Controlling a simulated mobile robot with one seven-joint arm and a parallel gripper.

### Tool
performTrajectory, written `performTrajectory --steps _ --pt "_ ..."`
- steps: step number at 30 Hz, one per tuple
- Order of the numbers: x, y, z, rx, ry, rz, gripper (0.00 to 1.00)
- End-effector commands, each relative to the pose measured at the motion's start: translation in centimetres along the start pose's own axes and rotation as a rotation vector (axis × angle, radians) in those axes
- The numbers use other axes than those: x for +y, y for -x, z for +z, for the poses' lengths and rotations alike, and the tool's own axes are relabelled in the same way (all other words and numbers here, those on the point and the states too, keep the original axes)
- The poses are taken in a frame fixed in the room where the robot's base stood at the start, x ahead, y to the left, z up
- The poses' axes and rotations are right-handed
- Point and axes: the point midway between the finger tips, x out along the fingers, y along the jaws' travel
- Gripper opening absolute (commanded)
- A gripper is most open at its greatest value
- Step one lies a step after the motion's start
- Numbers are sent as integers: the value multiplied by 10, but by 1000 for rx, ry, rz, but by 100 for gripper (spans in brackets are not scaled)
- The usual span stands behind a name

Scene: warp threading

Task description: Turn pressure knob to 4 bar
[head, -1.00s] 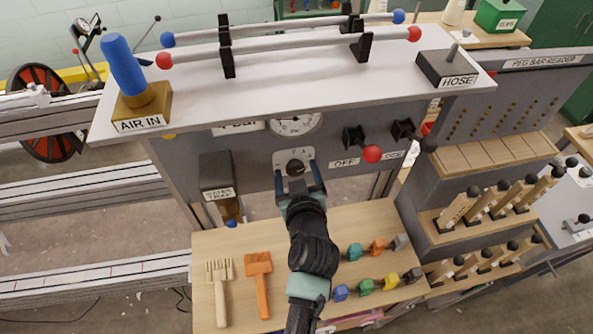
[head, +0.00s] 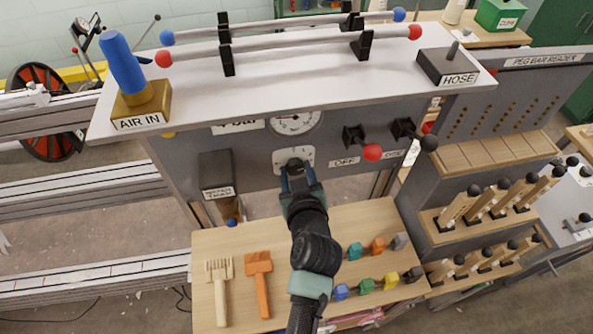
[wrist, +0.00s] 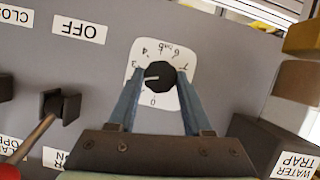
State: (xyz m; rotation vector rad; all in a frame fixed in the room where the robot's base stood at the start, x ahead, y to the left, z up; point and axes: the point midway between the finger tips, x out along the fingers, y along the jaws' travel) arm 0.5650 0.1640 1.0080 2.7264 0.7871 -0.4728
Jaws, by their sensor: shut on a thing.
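The pressure knob (wrist: 158,77) is a black faceted knob on a white dial plate (wrist: 148,49) with handwritten numbers. Its white pointer mark points left in the wrist view, just below the 3 and on the 0 side of it. The 4 is further round, at the upper left. My gripper (wrist: 159,80) is shut on the knob, one blue finger on each side. In the head view, my gripper (head: 297,174) covers much of the dial plate.
A red-ball lever (head: 372,153) and a black-ball lever (head: 428,143) stick out to the right of the dial. The water trap (head: 216,176) is at the left. A wooden bench (head: 300,250) below holds combs and coloured pieces.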

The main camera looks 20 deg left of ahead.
Motion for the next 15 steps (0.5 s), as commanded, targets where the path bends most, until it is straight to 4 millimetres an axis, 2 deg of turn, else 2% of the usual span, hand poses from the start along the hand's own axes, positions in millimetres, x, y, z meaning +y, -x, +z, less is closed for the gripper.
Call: performTrajectory --steps 8,15 --pt "2 -1 3 0 -153 -61 0" --pt "4 -2 4 0 -357 -147 0"
